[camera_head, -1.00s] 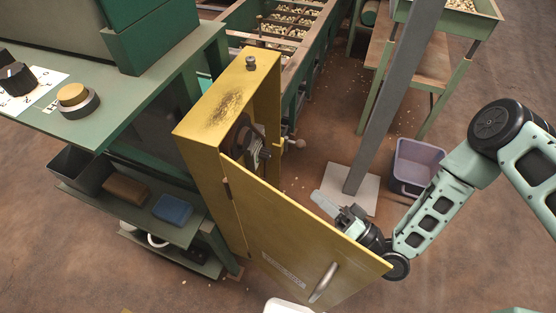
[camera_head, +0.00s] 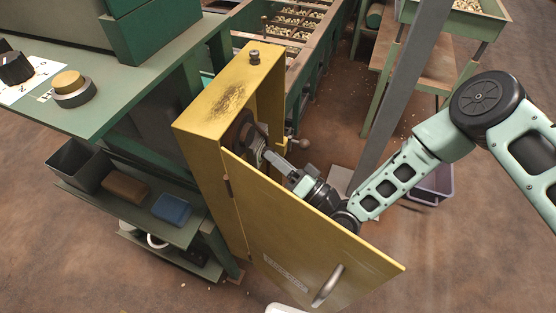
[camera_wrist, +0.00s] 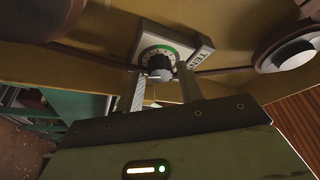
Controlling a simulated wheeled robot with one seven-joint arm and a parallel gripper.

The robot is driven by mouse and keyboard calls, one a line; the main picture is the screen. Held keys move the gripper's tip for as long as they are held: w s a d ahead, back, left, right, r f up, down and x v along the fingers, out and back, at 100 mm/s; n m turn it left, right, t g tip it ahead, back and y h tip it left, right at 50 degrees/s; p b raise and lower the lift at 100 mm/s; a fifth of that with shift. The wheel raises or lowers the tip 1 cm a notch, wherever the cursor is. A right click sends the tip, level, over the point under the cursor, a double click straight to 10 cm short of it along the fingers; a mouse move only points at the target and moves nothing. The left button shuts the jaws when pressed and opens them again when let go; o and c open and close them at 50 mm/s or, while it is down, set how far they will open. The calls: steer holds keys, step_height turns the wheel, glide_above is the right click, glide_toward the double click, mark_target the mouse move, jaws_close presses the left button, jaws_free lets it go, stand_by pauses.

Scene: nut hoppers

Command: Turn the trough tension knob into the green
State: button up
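The tension knob (camera_wrist: 160,62) is a dark ribbed dial with a pale front, on a light housing (camera_wrist: 200,48) with partly legible lettering. A green arc (camera_wrist: 158,46) runs along the upper edge of its scale; I cannot make out a pointer. My gripper (camera_wrist: 161,90) is open, with one finger on each side of the view just short of the knob and nothing between them. In the head view my gripper (camera_head: 272,160) reaches behind the open yellow door into the cabinet opening. The knob is not clear there.
The yellow cabinet (camera_head: 205,120) stands open, its door (camera_head: 300,240) swung out in front of my forearm. A round pale-rimmed fitting (camera_wrist: 290,52) sits right of the knob. A grey post (camera_head: 395,100) and a purple bin (camera_head: 435,185) stand behind my arm.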

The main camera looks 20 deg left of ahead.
steer(key=c, duration=0.7)
steer(key=shift+m, duration=0.3)
steer(key=shift+w+r+m+g+h+p, duration=0.2)
steer(key=shift+m+g+h+p, duration=0.7)
steer(key=shift+m, duration=2.05)
steer(key=shift+s+r+m+g+h+p, duration=0.2)
steer(key=shift+m+g+h+p, duration=0.7)
steer(key=shift+m, duration=2.1)
steer(key=shift+w+r+m+g+h+p, duration=0.25)
steer(key=shift+m+g+h+p, duration=0.6)
steer(key=shift+m, duration=2.1)
steer(key=shift+s+h, duration=0.1)
steer(key=shift+h, duration=0.15)
